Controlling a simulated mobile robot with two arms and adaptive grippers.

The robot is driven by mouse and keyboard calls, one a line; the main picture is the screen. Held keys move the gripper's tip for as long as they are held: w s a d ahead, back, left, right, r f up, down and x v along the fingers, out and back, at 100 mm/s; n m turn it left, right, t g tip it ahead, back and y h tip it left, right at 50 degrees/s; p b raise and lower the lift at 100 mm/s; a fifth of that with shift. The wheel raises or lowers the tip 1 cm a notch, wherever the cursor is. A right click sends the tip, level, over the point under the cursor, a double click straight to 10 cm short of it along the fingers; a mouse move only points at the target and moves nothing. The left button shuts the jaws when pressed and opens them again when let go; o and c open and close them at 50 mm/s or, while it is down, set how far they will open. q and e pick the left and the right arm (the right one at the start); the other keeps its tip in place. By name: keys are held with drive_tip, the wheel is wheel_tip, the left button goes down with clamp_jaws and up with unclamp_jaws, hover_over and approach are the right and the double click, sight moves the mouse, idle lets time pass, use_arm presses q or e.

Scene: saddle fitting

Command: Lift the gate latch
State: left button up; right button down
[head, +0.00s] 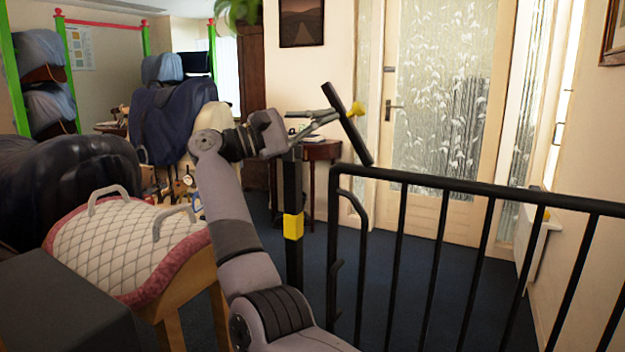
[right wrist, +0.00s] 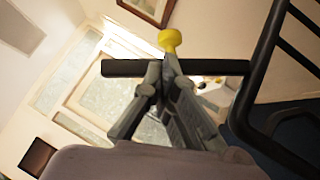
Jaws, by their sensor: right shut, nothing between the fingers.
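The black gate latch bar (head: 347,123) with a yellow knob (head: 356,109) stands steeply tilted above the gap between the post and the gate (head: 440,185). Its lower end is close to the gate's top corner. My right gripper (head: 328,118) is shut, with its fingertips at the middle of the bar. In the right wrist view the closed fingertips (right wrist: 163,72) meet the latch bar (right wrist: 222,67) just below the knob (right wrist: 171,40); I cannot tell whether they touch it. The black post (head: 292,250) with a yellow band stands below my gripper. My left gripper is out of view.
A small table (head: 320,150) stands behind the latch. A glazed door (head: 440,110) is beyond the gate. Blue carpet lies open behind the bars.

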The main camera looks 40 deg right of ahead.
idle(0.6)
drive_tip(key=v, duration=1.2)
